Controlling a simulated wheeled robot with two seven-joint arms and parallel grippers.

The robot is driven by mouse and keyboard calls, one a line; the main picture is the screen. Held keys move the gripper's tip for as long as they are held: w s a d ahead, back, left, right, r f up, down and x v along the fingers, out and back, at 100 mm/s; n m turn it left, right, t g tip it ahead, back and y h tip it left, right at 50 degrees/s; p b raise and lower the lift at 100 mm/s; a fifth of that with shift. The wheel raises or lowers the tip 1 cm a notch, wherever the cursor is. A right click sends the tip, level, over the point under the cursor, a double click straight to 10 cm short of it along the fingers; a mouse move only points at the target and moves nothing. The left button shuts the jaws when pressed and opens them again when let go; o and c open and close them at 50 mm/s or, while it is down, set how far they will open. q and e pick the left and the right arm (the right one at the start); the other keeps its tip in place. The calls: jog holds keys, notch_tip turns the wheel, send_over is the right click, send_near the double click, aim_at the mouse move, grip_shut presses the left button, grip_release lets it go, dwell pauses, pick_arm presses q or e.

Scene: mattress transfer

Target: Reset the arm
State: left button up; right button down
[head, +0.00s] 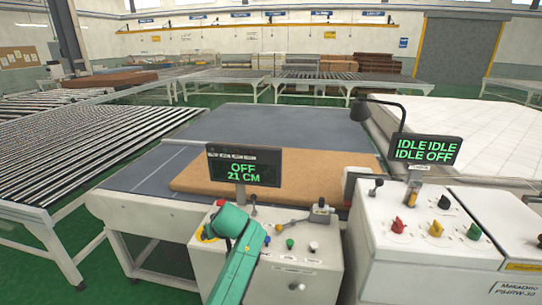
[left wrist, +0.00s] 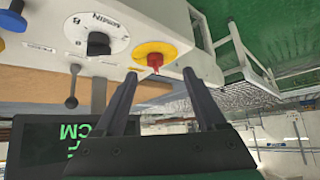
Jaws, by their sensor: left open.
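My left arm, teal, comes in at the bottom of the head view and bends over the front control box (head: 300,275), towards its left end. In the left wrist view my left gripper (left wrist: 159,74) has its two dark fingers apart, with nothing between them. A red knob on a yellow disc (left wrist: 154,58) shows just beyond the fingertips; contact cannot be told. A black knob on a white dial (left wrist: 98,42) is beside it. In the head view the fingers are hard to make out near the yellow disc (head: 207,233). My right gripper is not in view.
A display (head: 244,166) reading "OFF 21 CM" stands over the control box. A second console (head: 400,255) with coloured knobs and an "IDLE" display (head: 428,150) is at right. A brown sheet (head: 290,150) lies on the grey table (head: 260,118) behind. Roller conveyors (head: 80,145) stand at left.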

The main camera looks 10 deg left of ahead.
pick_arm(q)
jog(key=s+a+f+m+g+h, duration=0.1)
jog(key=s+a+f+m+h, duration=0.1)
jog(key=s+f, duration=0.7)
jog(key=s+d+m+g+h, duration=0.3)
jog(key=s+m, duration=0.5)
jog(key=s, duration=1.5)
jog(key=s+a+f+b, duration=0.1)
jog(key=s+f+b, duration=0.2)
jog(key=f, duration=2.5)
jog(key=s+a+f+g+b, duration=0.1)
jog(key=s+a+f, duration=0.1)
jog(key=s+f, duration=1.2)
jog(key=shift+s+a+f+b, duration=0.15)
jog(key=shift+s+a+b, duration=0.25)
jog(key=shift+s, duration=0.55)
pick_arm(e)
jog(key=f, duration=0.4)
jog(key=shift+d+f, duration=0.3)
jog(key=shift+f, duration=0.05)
